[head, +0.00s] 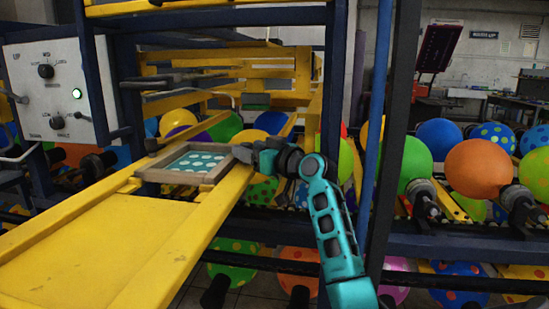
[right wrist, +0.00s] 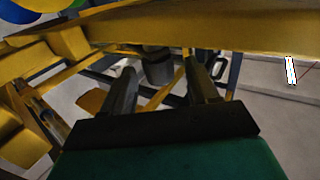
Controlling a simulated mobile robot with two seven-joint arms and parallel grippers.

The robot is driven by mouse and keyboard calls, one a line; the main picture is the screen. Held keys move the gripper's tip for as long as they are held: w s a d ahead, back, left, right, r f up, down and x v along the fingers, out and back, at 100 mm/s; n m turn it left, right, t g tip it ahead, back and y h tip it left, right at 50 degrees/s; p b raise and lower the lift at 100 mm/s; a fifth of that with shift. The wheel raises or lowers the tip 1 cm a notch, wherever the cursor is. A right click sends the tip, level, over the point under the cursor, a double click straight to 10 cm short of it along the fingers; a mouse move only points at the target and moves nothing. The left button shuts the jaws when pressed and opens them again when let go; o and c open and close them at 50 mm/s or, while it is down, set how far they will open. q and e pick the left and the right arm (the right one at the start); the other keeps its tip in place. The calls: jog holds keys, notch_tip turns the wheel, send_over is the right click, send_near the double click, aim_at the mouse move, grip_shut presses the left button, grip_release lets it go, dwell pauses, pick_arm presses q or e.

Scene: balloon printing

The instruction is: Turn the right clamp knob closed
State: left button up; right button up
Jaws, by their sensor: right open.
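The wooden print frame (head: 205,180) with a teal, white-dotted screen lies on the yellow machine bed. My right gripper (head: 246,152) is at the frame's right edge, at the end of my teal arm. In the right wrist view its two dark fingers (right wrist: 163,78) are apart. A dark round piece (right wrist: 158,68), probably the right clamp knob, shows between and beyond the fingertips; contact cannot be told. In the head view the gripper hides that spot. My left gripper is not in view.
A yellow bed panel (head: 110,245) fills the lower left. A white control box (head: 62,92) with knobs and a green light stands at left. A blue post (head: 375,150) rises right of my arm. Balloons, including an orange one (head: 478,168), line racks at right.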

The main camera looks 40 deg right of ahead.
pick_arm(q)
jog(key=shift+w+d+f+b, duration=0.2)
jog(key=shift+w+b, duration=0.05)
jog(key=shift+b, duration=0.15)
pick_arm(e)
jog(key=s+d, duration=0.1)
jog(key=s, duration=0.9)
jog(key=shift+s, duration=0.25)
jog(key=shift+d, duration=0.1)
